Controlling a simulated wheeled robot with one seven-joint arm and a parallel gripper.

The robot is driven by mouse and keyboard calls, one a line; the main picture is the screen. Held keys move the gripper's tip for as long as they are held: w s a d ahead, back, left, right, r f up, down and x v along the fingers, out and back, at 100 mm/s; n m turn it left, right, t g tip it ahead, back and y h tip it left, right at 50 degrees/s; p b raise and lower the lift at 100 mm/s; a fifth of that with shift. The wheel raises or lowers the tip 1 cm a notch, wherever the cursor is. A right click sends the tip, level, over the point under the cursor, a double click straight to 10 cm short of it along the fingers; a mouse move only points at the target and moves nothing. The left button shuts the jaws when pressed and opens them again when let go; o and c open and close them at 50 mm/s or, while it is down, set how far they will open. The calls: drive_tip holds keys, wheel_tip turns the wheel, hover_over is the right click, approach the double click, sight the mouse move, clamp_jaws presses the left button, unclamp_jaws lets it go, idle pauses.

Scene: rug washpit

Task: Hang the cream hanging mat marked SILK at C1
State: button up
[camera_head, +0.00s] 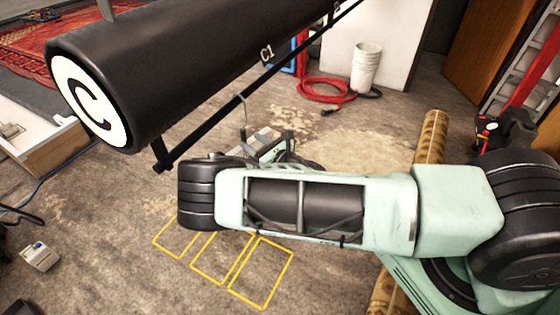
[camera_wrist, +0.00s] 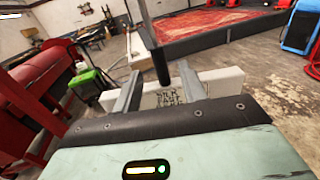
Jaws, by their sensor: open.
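The cream hanging mat (camera_wrist: 222,80) shows in the wrist view as a pale bar with dark lettering; the top word seems to be SILK. In the head view only a small pale part (camera_head: 263,137) shows beside my gripper, and my arm hides most of it. A thin metal hook (camera_head: 243,108) rises from there to the black rail (camera_head: 215,122) under the drum; it appears to be over the rail. The label C1 (camera_head: 267,54) is on the drum above. My gripper (camera_wrist: 158,88) is open, its fingers to either side of the lettered part; contact cannot be told.
The large black drum marked C (camera_head: 190,60) fills the upper left of the head view. Yellow floor outlines (camera_head: 262,272) lie below my arm. A red hose (camera_head: 325,92) and a white bucket (camera_head: 366,68) are at the back.

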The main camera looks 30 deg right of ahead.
drive_tip(key=b+v, duration=0.4)
drive_tip(key=v, duration=0.9)
drive_tip(key=s+d+r+m+g+h+b, duration=0.15)
drive_tip(key=d+r+m+h, duration=0.3)
drive_tip(key=m+h, duration=0.6)
drive_tip(key=s+d+r+m+g+h+b, duration=0.1)
drive_tip(key=s+d+r+m+h+b, duration=0.25)
drive_tip(key=d+m+h, duration=0.65)
drive_tip(key=s+a+f+m+g+h+b, duration=0.1)
drive_tip(key=s+a+m+g+h, duration=0.2)
drive_tip(key=s+m+g, duration=0.6)
drive_tip(key=s+a+f+m+g+y+b, duration=0.1)
drive_tip(key=s+a+f+g+y+b, duration=0.25)
drive_tip(key=s+a+g+y, duration=0.4)
drive_tip(key=s+a+r+m+t+y+b, duration=0.1)
drive_tip(key=s+a+y, duration=0.1)
drive_tip(key=a+y, duration=0.3)
drive_tip(key=s+a+r+m+t+y+b, duration=0.1)
drive_tip(key=a+y, duration=0.3)
drive_tip(key=a, duration=0.8)
drive_tip(key=shift+s+r+y, duration=0.4)
drive_tip(key=shift+s+r, duration=0.05)
drive_tip(key=shift+s, duration=0.3)
